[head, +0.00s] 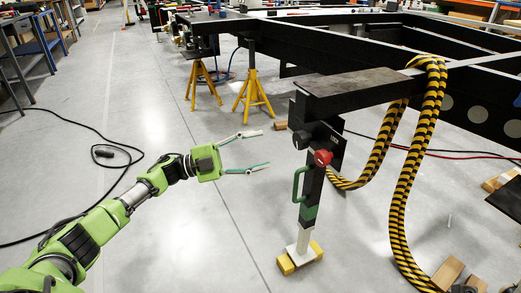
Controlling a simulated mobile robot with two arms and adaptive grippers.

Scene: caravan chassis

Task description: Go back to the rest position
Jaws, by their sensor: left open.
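My left gripper (258,151) is open and empty in the head view. Its two thin fingers are spread apart and point right, towards the black support leg of the chassis. The leg carries a green handle (297,184) and a red knob (322,157). A gap of floor shows between the fingertips and the handle. My left arm comes in from the lower left corner. My right gripper is not in view.
The black caravan chassis (352,92) fills the right side. Its leg stands on a yellow block (300,258). Yellow-black striped hoses (408,185) hang over the beam. Yellow jack stands (253,95) are behind. A black cable (95,130) lies on the left floor.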

